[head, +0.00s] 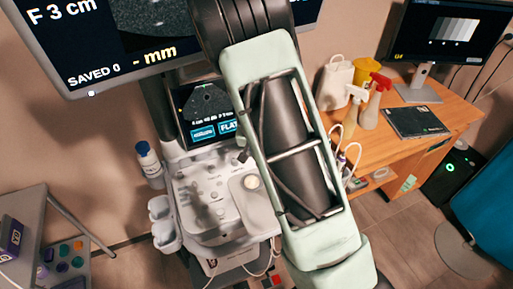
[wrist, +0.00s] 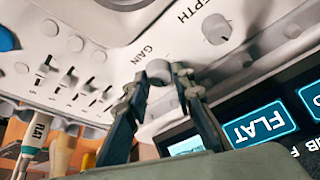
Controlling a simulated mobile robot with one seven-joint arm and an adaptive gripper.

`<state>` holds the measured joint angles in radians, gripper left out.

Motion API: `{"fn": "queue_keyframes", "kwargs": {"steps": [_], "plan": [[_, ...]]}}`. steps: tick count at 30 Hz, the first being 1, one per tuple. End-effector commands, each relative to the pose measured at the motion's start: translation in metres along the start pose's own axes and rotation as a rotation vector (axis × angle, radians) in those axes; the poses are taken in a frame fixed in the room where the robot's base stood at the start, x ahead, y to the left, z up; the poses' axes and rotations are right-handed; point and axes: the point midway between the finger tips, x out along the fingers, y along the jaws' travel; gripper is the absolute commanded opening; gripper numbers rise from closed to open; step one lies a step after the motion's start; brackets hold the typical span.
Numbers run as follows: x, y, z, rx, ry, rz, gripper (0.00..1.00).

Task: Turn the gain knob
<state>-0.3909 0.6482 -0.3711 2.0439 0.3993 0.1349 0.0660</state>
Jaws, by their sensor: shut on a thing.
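The gain knob (wrist: 159,69) is a small round grey knob on the white console panel, beside the printed word GAIN in the wrist view. My gripper (wrist: 161,80) has its two dark fingers on either side of the knob, shut on it. The knob's pointer mark cannot be made out. The depth knob (wrist: 216,29), grey with a dark pointer line, sits apart to the upper right. In the head view the ultrasound console (head: 213,200) stands at the centre, and my pale green arm hides its right part and most of my gripper.
A small screen (wrist: 262,124) reading FLAT lies close to my fingers. Slider controls (wrist: 70,82) line the panel at left. A big monitor (head: 130,40) hangs above the console. A wooden desk (head: 455,108) with spray bottles (head: 373,102) stands at right, a grey cart (head: 30,225) at left.

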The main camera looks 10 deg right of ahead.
Motion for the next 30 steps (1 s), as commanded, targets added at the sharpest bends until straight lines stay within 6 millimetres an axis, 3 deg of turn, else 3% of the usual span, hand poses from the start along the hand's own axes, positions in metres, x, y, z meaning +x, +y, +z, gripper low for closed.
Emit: {"fn": "queue_keyframes", "kwargs": {"steps": [12, 13, 17, 26, 30], "plan": [[0.001, 0.000, 0.001, 0.007, -0.001, 0.003, 0.00], [0.001, 0.000, 0.001, 0.007, -0.001, 0.003, 0.26], [0.001, 0.000, 0.001, 0.007, -0.001, 0.003, 0.40], [-0.001, 0.000, 0.000, 0.006, 0.000, 0.002, 0.40], [-0.011, -0.001, -0.001, 0.004, 0.003, 0.001, 0.40]]}}
